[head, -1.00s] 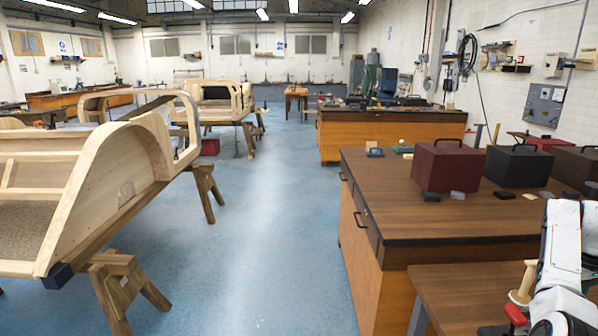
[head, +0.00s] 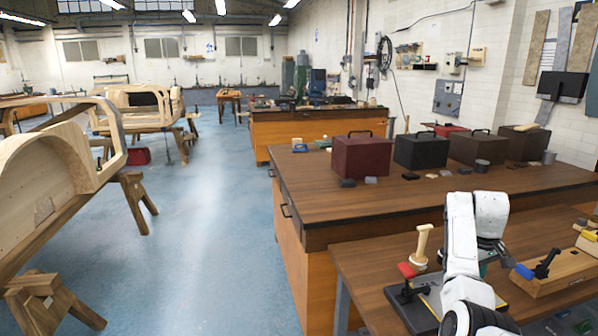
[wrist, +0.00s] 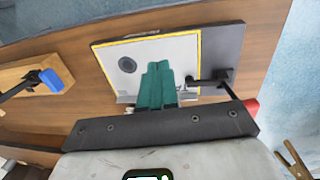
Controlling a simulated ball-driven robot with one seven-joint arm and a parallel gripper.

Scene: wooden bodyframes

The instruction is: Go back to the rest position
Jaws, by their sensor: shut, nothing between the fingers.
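My gripper (wrist: 157,80) shows in the wrist view as two teal fingers pressed together with nothing between them. It points at a light plate with a yellow edge (wrist: 185,50) on a dark base (wrist: 222,50), on the wooden bench. I cannot tell the gap between fingertips and plate. In the head view my white arm is at the lower right, over the near bench (head: 385,262), and hides most of the gripper. The dark base (head: 412,312) with a red-handled clamp (head: 407,270) is just left of the arm.
A wooden block with a blue-tipped clamp (head: 550,270) lies right of my arm; it also shows in the wrist view (wrist: 35,78). A wooden-handled tool (head: 422,245) stands left of the arm. Dark boxes (head: 420,150) stand on the bench behind.

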